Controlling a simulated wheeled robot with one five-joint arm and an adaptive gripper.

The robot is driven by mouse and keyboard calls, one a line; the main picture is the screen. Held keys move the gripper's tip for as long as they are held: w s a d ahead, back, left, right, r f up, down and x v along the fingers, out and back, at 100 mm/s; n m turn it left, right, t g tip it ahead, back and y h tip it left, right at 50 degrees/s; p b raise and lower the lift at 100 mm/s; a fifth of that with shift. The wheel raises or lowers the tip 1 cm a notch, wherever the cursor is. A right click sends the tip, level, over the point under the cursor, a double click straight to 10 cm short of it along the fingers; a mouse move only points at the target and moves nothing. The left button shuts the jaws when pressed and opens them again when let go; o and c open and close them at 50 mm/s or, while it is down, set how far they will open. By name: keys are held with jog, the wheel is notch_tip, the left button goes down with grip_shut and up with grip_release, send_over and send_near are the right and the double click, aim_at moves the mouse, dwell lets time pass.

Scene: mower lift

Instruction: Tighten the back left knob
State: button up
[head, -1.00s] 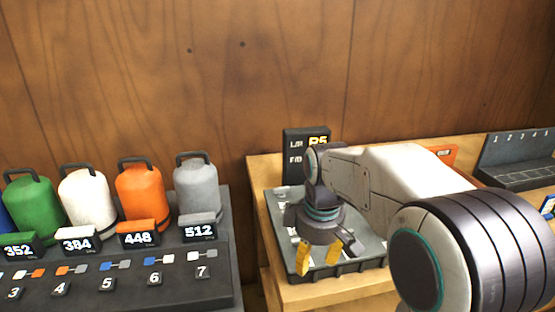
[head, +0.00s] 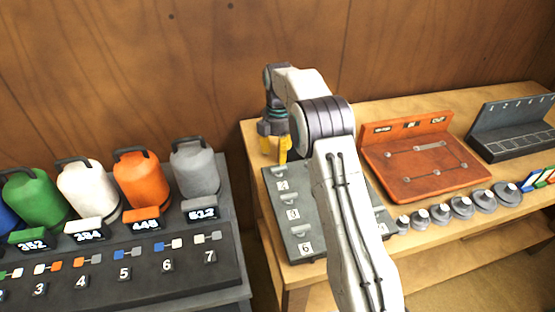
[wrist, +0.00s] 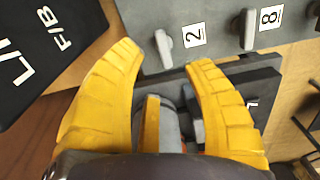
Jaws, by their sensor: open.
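A dark grey panel (head: 291,238) with small grey knobs beside numbered labels lies at the left end of the wooden bench. My gripper (head: 275,150) is at the panel's back left edge, its yellow fingers pointing down. In the wrist view my gripper (wrist: 163,75) is open. A grey knob (wrist: 163,48) beside label 2 stands just past the fingertips, and another knob (wrist: 248,28) stands beside label 8. A grey shape is partly visible between the fingers, and I cannot tell what it is. My arm hides much of the panel in the head view.
A black sign (wrist: 50,45) marked F/B is close to the left finger in the wrist view. An orange board (head: 420,165), several grey round weights (head: 440,213) and a dark rack (head: 505,125) stand to the right. Coloured canisters (head: 140,180) stand on a dark stand at left.

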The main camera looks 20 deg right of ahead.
aim_at(279, 170)
jog(key=shift+f+p, duration=0.4)
jog(key=shift+f, duration=2.85)
grip_shut()
